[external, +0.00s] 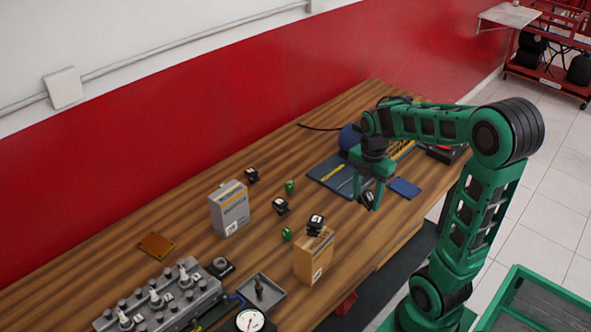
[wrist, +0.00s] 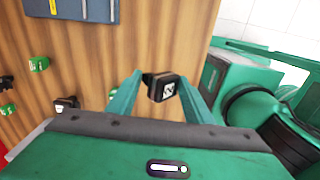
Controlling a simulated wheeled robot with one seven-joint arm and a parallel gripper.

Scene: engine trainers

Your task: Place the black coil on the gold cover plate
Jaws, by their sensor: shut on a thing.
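My gripper (external: 364,192) is over the right part of the workbench, shut on a black coil (external: 368,201). In the wrist view the same coil, with a white label, sits between the two green fingers (wrist: 160,82). The gold cover plate (external: 156,245) lies flat and bare on the wooden bench at the left, far from my gripper. It is not in the wrist view. Other black coils stand on the bench: one near the wall (external: 251,174), one in the middle (external: 280,205). Another (external: 316,222) appears to be on top of the tan box.
A grey box (external: 229,208) and the tan box (external: 314,258) stand between my gripper and the plate. Small green parts (external: 290,186) lie around. A metal engine block (external: 160,302), a grey tray (external: 262,292) and a gauge (external: 250,320) are at the front.

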